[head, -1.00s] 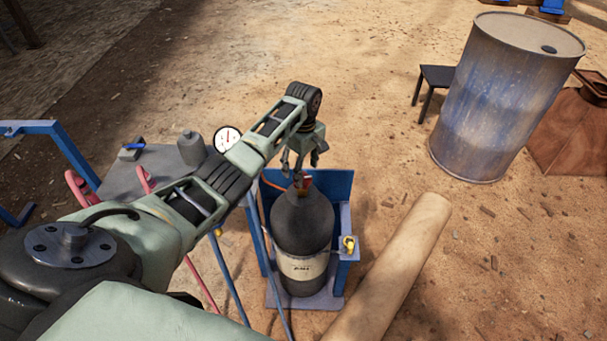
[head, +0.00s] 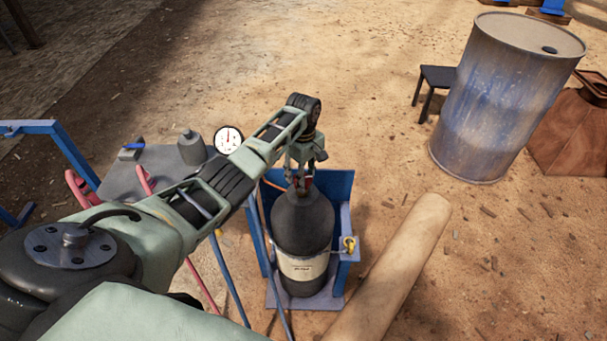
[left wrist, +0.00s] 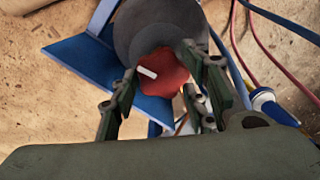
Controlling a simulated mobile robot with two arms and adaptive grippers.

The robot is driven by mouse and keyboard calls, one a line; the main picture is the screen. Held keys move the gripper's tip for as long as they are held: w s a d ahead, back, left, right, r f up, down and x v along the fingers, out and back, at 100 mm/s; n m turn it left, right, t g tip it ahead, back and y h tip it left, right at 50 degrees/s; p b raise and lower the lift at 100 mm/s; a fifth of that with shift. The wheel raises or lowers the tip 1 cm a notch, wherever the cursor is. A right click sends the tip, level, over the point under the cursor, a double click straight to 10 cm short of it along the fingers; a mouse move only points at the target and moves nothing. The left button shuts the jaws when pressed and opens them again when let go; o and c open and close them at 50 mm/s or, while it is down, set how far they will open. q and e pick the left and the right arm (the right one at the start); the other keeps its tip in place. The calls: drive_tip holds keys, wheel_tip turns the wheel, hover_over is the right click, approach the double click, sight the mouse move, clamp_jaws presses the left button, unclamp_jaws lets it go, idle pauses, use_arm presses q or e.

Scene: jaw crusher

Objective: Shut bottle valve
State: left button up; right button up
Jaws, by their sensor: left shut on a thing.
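The dark gas bottle (head: 303,226) with a pale label stands upright in a blue stand. Its red valve handwheel (left wrist: 162,75) with a white mark shows in the left wrist view, on top of the bottle (left wrist: 140,25). My left gripper (head: 303,184) is directly above the bottle's neck and points down. In the left wrist view the fingers of my left gripper (left wrist: 160,88) are on both sides of the red handwheel, shut on it. In the head view the handwheel is mostly hidden by the fingers. My right gripper is not in view.
The blue stand (head: 338,186) surrounds the bottle's back and sides. A round gauge (head: 228,139) and a grey table (head: 150,172) are to the left. A tan cylinder (head: 393,265) lies at front right. A blue drum (head: 500,105) stands farther right.

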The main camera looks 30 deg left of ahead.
use_arm(q)
drive_tip(key=shift+r, duration=0.1)
drive_tip(key=shift+c, duration=0.4)
drive_tip(key=shift+d+m+p, duration=0.1)
drive_tip(key=shift+m+p, duration=0.4)
drive_tip(key=shift+m, duration=0.2)
drive_tip(key=shift+m+p, duration=0.65)
drive_tip(key=shift+m, duration=0.55)
drive_tip(key=m+p, duration=0.1)
drive_tip(key=m, duration=0.1)
drive_tip(key=shift+d+m, duration=0.1)
drive_tip(key=shift+m, duration=0.3)
drive_tip(key=m, duration=0.2)
drive_tip(key=shift+m+p, duration=0.3)
drive_tip(key=shift+p, duration=0.05)
drive_tip(key=m, duration=0.5)
drive_tip(key=shift+s+m+p, duration=0.15)
drive_tip(key=shift+m+p, duration=0.15)
drive_tip(key=shift+p, duration=0.1)
drive_tip(key=m, duration=0.5)
drive_tip(key=shift+s, duration=0.1)
drive_tip(key=shift+f+m, duration=0.2)
drive_tip(key=shift+m, duration=0.1)
